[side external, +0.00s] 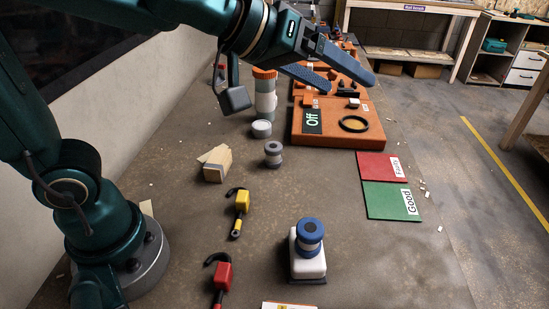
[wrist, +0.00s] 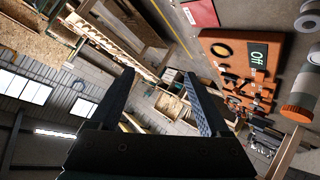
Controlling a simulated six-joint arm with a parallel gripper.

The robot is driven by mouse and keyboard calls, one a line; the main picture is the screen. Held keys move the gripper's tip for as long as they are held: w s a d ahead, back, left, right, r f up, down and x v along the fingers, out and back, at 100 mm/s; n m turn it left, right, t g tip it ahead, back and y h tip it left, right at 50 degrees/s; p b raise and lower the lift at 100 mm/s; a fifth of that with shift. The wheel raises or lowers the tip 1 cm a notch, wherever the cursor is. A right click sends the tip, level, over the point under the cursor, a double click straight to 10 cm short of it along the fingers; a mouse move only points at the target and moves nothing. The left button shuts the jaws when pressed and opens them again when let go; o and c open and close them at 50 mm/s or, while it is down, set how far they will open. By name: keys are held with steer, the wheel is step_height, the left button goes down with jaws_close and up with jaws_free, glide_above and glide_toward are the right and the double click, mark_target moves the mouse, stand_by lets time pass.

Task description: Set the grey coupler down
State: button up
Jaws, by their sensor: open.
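The grey coupler (side external: 273,153) stands upright on the table in the side view, left of the orange board and clear of my gripper. A grey cylinder that looks like the same coupler (wrist: 307,22) shows at the top right of the wrist view. My gripper (side external: 350,85) is open and empty, raised above the orange board at the upper middle of the side view. Its two fingers are spread wide in the wrist view (wrist: 158,75), with nothing between them.
The orange board (side external: 340,142) carries a black ring and an "Off" label. Red (side external: 378,166) and green (side external: 388,201) mats lie to its front right.

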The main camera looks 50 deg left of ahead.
steer(key=s+a+f+m+g+y, duration=0.1)
steer(key=s+a+f, duration=0.3)
steer(key=s, duration=0.4)
steer(key=s+a+f+m+g+y, duration=0.1)
steer(key=s+a+f+g, duration=0.3)
steer(key=s, duration=0.5)
steer(key=shift+f+m+y, duration=0.4)
steer(key=shift+f+y, duration=0.15)
steer(key=shift+y, duration=0.25)
